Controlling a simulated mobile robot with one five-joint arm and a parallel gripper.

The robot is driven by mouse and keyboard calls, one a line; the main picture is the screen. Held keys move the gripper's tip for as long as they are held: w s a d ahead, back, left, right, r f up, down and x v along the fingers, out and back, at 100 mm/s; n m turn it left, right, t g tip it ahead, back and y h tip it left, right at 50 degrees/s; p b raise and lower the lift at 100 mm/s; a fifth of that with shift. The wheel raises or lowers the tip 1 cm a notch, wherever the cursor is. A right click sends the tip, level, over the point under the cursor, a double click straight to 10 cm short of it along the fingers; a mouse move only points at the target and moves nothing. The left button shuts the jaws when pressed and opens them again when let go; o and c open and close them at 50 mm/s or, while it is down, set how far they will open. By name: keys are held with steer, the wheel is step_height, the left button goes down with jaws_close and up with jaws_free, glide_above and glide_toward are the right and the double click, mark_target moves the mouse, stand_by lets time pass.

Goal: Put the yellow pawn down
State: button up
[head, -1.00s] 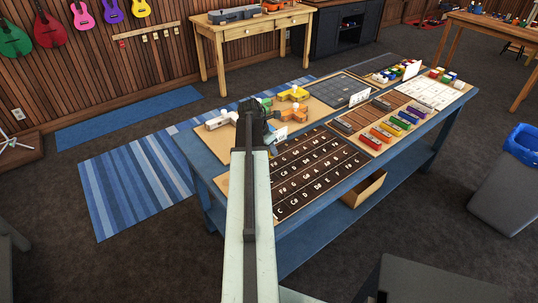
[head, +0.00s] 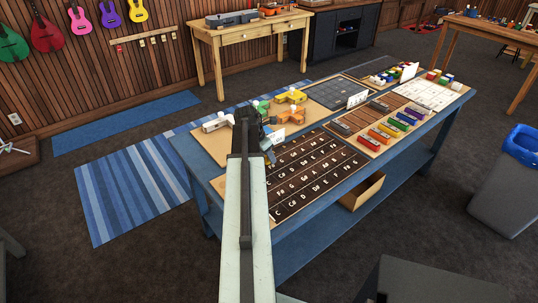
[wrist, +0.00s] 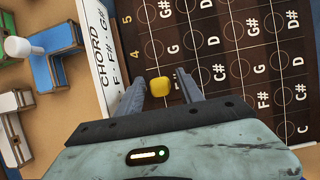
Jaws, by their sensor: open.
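The yellow pawn (wrist: 160,86) shows in the wrist view as a small rounded yellow piece over the dark chord board (wrist: 215,45), near the column numbered 4 and 5. My gripper (wrist: 160,77) is open, with one finger on each side of the pawn. I see small gaps at its sides, and cannot tell its exact height over the board. In the head view my gripper (head: 259,122) is at the board's far left end, and my arm hides the pawn. The lettered board also shows there (head: 318,165).
A white CHORD card (wrist: 97,45) stands close left of my fingers. Beyond it are a blue block with a white peg (wrist: 50,62) and other coloured blocks. On the blue table (head: 345,213), coloured bars (head: 392,128) lie to the right of the board.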

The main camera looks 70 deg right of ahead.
steer(key=p+v, duration=1)
steer(key=v, duration=0.2)
steer(key=shift+p, duration=0.3)
steer(key=shift+w, duration=0.1)
steer(key=w+a+f+m+t+y, duration=0.15)
steer(key=w+a+m, duration=0.35)
steer(key=w+a, duration=2.2)
steer(key=w+a+m+y, duration=0.1)
steer(key=a+m, duration=0.5)
steer(key=a, duration=3)
steer(key=shift+w+f+t+y, duration=0.15)
steer(key=shift+w+t+y, duration=0.2)
steer(key=shift+y, duration=0.3)
